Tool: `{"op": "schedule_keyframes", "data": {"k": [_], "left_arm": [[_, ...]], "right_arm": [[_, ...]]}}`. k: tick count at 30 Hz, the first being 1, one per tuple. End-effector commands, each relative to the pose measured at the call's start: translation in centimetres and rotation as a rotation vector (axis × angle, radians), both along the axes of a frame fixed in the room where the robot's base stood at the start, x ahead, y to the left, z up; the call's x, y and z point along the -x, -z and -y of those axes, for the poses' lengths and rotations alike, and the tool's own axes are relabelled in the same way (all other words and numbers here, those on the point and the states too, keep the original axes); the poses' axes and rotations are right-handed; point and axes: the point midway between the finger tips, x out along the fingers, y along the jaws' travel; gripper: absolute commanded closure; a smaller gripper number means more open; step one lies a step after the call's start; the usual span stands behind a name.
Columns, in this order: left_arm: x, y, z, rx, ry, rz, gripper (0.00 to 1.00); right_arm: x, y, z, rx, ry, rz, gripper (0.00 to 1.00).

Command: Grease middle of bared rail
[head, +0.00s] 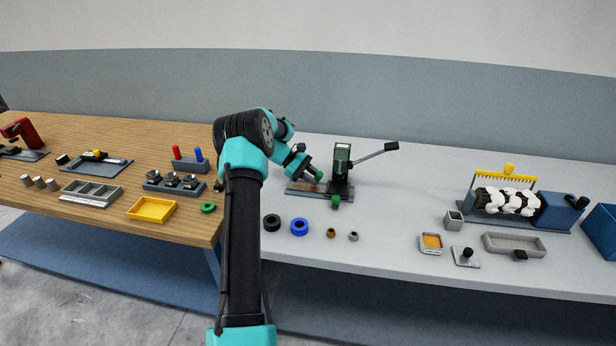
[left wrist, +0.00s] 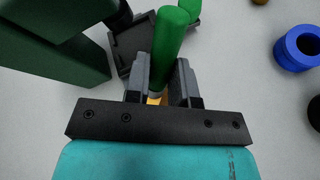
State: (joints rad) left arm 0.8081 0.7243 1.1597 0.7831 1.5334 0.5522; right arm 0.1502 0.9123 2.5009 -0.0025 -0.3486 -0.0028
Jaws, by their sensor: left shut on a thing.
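My left gripper (head: 318,178) reaches to the foot of a dark green lever device (head: 342,160) on the grey table. In the left wrist view it is shut on a green cylindrical piece (left wrist: 168,45), which stands up between the fingers (left wrist: 160,85). A small patch of orange-yellow shows below it. The lower end of the piece is hidden by the gripper. A flat base plate (head: 296,187) with a brownish top lies under the gripper. I cannot tell which part is the bared rail. A tin with amber contents (head: 431,243) stands near the front edge. My right gripper is not in view.
The long lever (head: 372,154) sticks out to the right. Black (head: 271,222) and blue (head: 299,227) rings lie in front. A roller under a yellow comb (head: 507,200) stands at right. A yellow tray (head: 151,209) is on the wooden table. The grey table's middle is mostly clear.

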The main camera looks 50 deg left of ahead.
Motion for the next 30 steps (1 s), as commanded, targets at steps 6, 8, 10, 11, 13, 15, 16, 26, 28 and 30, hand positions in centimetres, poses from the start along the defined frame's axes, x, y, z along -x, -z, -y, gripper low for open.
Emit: {"op": "schedule_keyframes", "data": {"k": [6, 8, 10, 11, 13, 15, 16, 26, 28, 30], "left_arm": [[-0.8, 0.0, 1.1, 0.000, -0.007, 0.000, 1.00], [-1.0, 0.0, 1.5, 0.000, -0.009, 0.000, 1.00], [-1.3, 0.0, 1.8, 0.001, -0.011, 0.000, 1.00], [-1.0, 0.0, 1.9, 0.001, -0.012, -0.001, 1.00], [-0.5, 0.1, 1.9, 0.001, -0.014, -0.002, 1.00], [-0.3, 0.0, 1.5, -0.001, -0.011, 0.000, 1.00], [-0.2, -0.2, 1.3, 0.000, -0.010, 0.000, 1.00], [0.9, 0.0, -0.4, -0.001, 0.002, 0.000, 1.00], [1.2, 0.0, -0.7, 0.000, 0.005, 0.000, 1.00], [1.4, 0.1, -1.1, 0.001, 0.007, -0.001, 1.00]], "right_arm": [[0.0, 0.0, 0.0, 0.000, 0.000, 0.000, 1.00], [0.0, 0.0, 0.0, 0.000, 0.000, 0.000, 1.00], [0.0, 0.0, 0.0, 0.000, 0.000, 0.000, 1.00], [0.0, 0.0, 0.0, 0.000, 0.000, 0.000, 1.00], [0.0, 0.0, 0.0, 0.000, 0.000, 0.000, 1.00], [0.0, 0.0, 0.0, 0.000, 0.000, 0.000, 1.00], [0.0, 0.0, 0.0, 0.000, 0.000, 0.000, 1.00], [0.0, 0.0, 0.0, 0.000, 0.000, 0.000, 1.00], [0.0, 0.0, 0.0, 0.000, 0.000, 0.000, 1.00], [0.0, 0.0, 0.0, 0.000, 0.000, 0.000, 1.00]]}}
